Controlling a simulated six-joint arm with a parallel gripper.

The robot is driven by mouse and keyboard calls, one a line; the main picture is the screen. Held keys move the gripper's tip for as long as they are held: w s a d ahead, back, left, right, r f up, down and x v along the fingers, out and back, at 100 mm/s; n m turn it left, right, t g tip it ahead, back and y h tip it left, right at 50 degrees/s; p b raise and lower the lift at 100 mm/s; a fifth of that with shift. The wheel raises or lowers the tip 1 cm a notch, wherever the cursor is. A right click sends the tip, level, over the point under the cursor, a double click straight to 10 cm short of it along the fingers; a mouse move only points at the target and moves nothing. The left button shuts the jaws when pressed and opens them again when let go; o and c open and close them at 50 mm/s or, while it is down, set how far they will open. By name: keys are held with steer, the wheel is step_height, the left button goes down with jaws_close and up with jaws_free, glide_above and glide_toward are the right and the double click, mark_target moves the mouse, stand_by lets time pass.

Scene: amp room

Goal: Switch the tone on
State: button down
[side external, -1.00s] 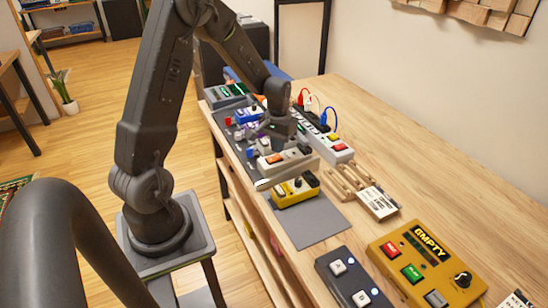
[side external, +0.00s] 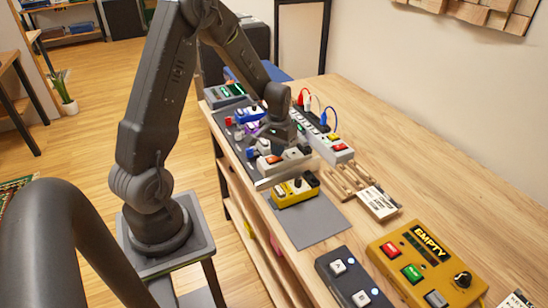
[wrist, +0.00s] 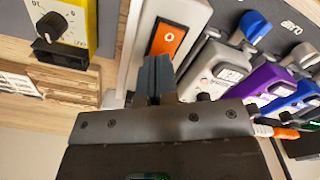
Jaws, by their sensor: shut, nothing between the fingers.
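A pale box (wrist: 128,60) with an orange rocker switch (wrist: 167,36) marked "O" fills the middle of the wrist view. The box (side external: 264,184) also shows in the side view, with the orange rocker (side external: 273,159) on top, partly hidden by my arm. My gripper (wrist: 155,68) is shut and empty. Its fingertips are over the box at the near end of the rocker; I cannot tell whether they touch it. No "tone" label is readable.
A yellow pedal (side external: 296,190) with a black knob stands close on one side. Grey, purple (wrist: 262,92) and blue pedals stand on the other. A power strip (side external: 332,148) with cables lies behind. A yellow "EMPTY" box (side external: 410,262) and dark switch box (side external: 338,282) are nearer the camera.

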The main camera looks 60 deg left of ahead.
steer(key=shift+f, duration=0.4)
steer(key=shift+r, duration=3.55)
